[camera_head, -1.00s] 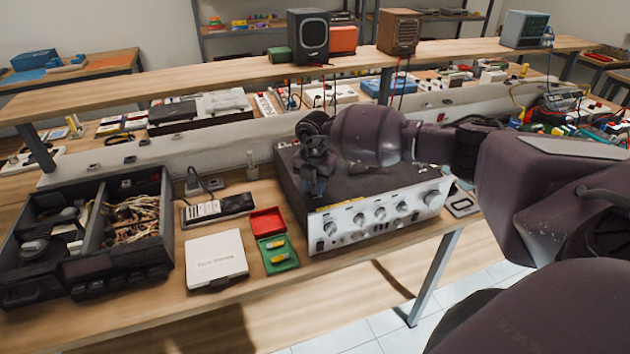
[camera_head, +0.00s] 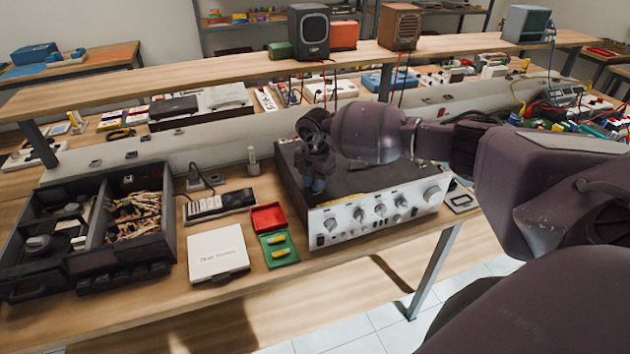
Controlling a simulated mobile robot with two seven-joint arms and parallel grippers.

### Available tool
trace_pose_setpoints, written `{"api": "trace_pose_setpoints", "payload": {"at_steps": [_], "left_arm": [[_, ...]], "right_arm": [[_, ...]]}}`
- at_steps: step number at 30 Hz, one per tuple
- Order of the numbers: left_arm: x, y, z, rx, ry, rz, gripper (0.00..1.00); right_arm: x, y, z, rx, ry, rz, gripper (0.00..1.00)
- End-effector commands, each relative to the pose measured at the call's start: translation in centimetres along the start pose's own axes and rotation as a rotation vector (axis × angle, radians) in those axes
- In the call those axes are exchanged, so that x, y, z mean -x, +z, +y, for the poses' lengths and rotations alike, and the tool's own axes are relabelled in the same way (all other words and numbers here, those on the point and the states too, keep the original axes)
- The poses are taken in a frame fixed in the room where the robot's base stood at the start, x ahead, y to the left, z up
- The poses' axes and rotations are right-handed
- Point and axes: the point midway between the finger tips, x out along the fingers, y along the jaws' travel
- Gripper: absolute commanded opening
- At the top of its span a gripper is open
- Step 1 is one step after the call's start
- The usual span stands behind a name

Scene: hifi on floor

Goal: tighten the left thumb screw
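The hifi amplifier (camera_head: 370,213) sits on the workbench right of centre, with a silver front of knobs and a dark top. I cannot make out the left thumb screw; the gripper and forearm cover part of the amplifier's top. My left gripper is not in view.
Left of the amplifier lie an open red and green case (camera_head: 279,251), a white box (camera_head: 217,252) and a power strip (camera_head: 219,206). A black divided tray (camera_head: 120,270) with wires stands at far left. A shelf (camera_head: 230,70) with speakers spans behind.

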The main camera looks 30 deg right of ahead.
Motion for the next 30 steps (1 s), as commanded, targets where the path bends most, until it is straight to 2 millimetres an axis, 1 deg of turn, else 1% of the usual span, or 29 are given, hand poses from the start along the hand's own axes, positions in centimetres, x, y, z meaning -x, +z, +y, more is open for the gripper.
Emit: {"api": "trace_pose_setpoints", "payload": {"at_steps": [1, 4, 5, 13, 17, 20, 27, 30], "left_arm": [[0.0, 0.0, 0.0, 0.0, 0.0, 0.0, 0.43], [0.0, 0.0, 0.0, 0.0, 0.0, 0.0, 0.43], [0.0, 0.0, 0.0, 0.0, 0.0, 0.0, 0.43], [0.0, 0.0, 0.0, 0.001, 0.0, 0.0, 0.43], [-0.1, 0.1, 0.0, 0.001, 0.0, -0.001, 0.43], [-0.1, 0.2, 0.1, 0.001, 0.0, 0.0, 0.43], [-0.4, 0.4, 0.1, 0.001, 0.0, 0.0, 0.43], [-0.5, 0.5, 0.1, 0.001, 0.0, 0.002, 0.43]], "right_arm": [[0.1, 0.1, 0.0, -0.001, 0.001, -0.001, 0.31], [0.1, 0.1, 0.0, 0.0, 0.001, -0.001, 0.47], [0.1, 0.0, 0.0, 0.0, 0.001, -0.001, 0.5], [0.1, 0.0, 0.0, 0.0, 0.0, 0.0, 0.5], [0.8, 0.0, 0.1, 0.001, 0.002, 0.0, 0.5], [2.1, 0.1, 0.0, 0.0, 0.002, -0.002, 0.5], [6.5, 0.1, 0.1, 0.001, 0.003, -0.002, 0.5], [8.1, 0.1, 0.0, 0.0, 0.002, -0.002, 0.5]]}}
